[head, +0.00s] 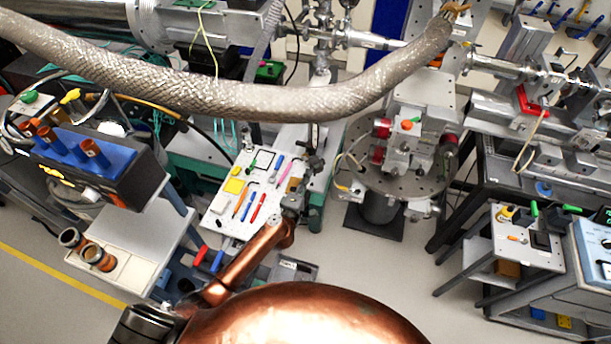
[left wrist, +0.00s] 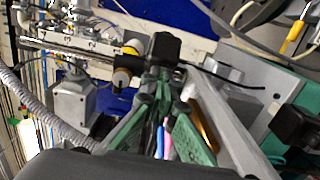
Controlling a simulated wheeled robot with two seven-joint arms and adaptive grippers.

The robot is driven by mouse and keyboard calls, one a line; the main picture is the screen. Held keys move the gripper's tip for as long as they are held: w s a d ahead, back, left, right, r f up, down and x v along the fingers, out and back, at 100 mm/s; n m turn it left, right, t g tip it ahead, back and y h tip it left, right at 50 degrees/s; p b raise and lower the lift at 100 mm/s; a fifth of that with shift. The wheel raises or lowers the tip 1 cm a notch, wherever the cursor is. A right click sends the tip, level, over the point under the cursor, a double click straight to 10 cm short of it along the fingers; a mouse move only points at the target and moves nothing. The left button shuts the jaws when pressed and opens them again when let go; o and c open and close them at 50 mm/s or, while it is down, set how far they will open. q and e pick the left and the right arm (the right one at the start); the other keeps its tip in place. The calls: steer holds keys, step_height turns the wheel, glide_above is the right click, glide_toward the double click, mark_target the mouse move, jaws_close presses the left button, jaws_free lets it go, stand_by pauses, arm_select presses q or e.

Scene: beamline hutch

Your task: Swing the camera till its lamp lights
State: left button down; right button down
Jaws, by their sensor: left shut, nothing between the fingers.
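My left arm's copper link reaches up from the lower left in the head view to my left gripper (head: 302,178), at the right edge of the white tool board. In the left wrist view the green fingers of my left gripper (left wrist: 160,88) close together at their tips, with nothing held. A small black box (left wrist: 165,49), which looks like the camera, stands just beyond the fingertips; I cannot tell whether they touch it. In the head view this spot is small and partly covered by the gripper. I see no lit lamp on it. My right gripper is out of view.
The white board (head: 218,222) carries several coloured tools. A thick braided hose (head: 270,103) hangs across the head view above it. A round perforated stage (head: 375,185) stands to the right. Open floor (head: 385,265) lies in front of the stage. A dark cable (left wrist: 235,80) runs right of the black box.

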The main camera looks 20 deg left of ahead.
arm_select(q)
steer(key=shift+w+d+n+y+p, duration=0.4)
steer(key=shift+d+n+y, duration=0.35)
steer(key=shift+y, duration=0.35)
